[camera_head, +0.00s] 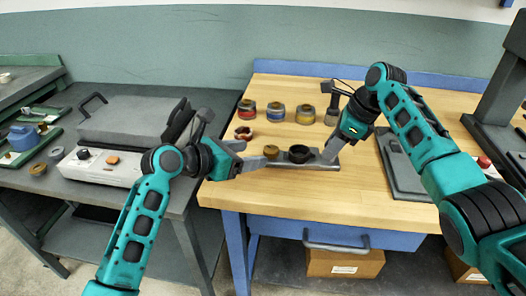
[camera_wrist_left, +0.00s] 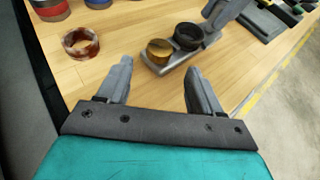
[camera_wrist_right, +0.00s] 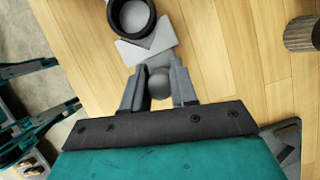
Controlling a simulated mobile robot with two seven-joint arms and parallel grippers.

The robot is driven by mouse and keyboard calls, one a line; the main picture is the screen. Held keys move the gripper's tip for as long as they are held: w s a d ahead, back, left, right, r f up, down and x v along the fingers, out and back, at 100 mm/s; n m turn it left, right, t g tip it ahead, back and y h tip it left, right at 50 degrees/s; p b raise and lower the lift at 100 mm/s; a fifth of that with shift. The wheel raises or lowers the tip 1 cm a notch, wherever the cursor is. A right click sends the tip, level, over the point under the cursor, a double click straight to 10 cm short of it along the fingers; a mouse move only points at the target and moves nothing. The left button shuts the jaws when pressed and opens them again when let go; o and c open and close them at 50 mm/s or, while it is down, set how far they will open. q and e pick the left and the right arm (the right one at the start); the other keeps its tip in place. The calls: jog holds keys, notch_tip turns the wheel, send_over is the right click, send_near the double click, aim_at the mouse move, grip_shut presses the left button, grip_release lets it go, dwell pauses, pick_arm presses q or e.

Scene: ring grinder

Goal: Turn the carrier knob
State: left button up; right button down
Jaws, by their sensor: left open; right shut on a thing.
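The carrier is a grey metal bar (camera_head: 290,165) near the table's front edge. It bears a brass-coloured disc (camera_head: 271,151) and a black ring (camera_head: 299,153); both also show in the left wrist view. In the right wrist view a round grey knob (camera_wrist_right: 158,82) stands at the carrier's end, between the fingers of my right gripper (camera_wrist_right: 158,74), which is shut on it. In the head view the right fingers hide the knob. My left gripper (camera_head: 254,155) is open and empty, left of the brass disc; in its wrist view nothing lies between its fingers.
A brown mottled ring (camera_head: 243,133) lies behind my left gripper. A grey plate (camera_head: 402,170) lies at the right. A white-fronted machine (camera_head: 100,166) stands on the left bench. Wood between is clear.

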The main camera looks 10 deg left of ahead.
aim_at(265, 152)
pick_arm(q)
jog(key=shift+x, duration=2.8)
jog(key=c, duration=1.1)
